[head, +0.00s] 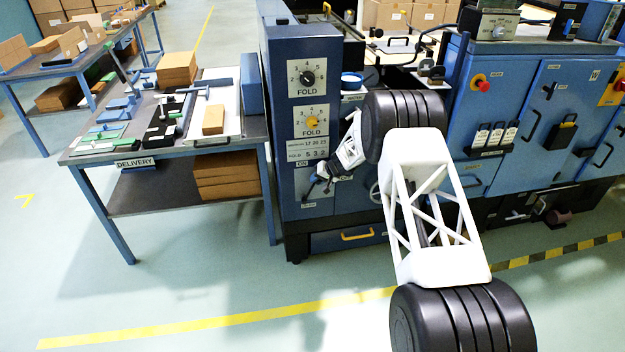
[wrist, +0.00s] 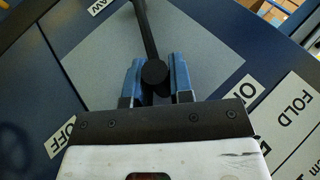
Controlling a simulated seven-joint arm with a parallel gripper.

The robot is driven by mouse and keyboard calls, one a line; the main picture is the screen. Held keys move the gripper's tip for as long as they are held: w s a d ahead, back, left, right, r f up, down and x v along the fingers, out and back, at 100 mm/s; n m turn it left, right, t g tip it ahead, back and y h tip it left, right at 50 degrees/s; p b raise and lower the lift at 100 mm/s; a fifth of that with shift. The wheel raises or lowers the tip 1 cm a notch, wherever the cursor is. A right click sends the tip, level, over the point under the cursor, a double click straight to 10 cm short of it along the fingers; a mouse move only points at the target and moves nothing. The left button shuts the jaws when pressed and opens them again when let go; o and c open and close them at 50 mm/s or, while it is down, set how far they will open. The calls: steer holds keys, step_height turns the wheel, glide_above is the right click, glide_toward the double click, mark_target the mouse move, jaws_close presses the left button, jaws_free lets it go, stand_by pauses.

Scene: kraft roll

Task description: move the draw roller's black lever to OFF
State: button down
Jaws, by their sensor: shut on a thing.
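The draw roller's black lever (wrist: 148,30) stands in front of a pale grey plate (wrist: 200,50) on a dark blue panel. Its round black end (wrist: 154,73) sits between the two blue fingers of my gripper (wrist: 155,82), which is shut on it. In the wrist view, an OFF label (wrist: 60,137) is at the lower left and an ON label (wrist: 238,96) at the right, with the lever's end between them. In the head view, my gripper (head: 317,184) is at the low front of the blue cabinet and largely hides the lever.
Two FOLD dials (head: 307,77) sit above on the same cabinet (head: 275,110). A delivery table (head: 85,152) with tools and boxes stands to the left. A yellow-handled drawer (head: 357,236) is below right. Blue machine doors (head: 548,110) are to the right.

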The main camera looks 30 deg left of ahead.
steer(key=w+d+f+g+y, duration=0.1)
steer(key=f+y, duration=0.1)
steer(key=w+d+f+m+g+y, duration=0.1)
steer(key=f+y, duration=0.1)
steer(key=w+d+f+g+y, duration=0.1)
steer(key=w+d+f+g, duration=0.1)
steer(key=shift+w+d+m+y, duration=0.1)
steer(key=shift+m+y, duration=0.3)
steer(key=shift+w+d+f, duration=0.2)
steer(key=shift+f, duration=0.5)
steer(key=c, duration=1)
jaws_free()
steer(key=shift+s+d+r, duration=0.8)
steer(key=shift+s+d, duration=0.9)
steer(key=shift+s, duration=0.35)
steer(key=shift+s+d+r, duration=0.85)
steer(key=shift+s+d, duration=0.8)
steer(key=shift+s, duration=0.45)
steer(key=shift+s+d+r, duration=0.8)
steer(key=shift+s+d, duration=0.9)
steer(key=shift+s, duration=0.35)
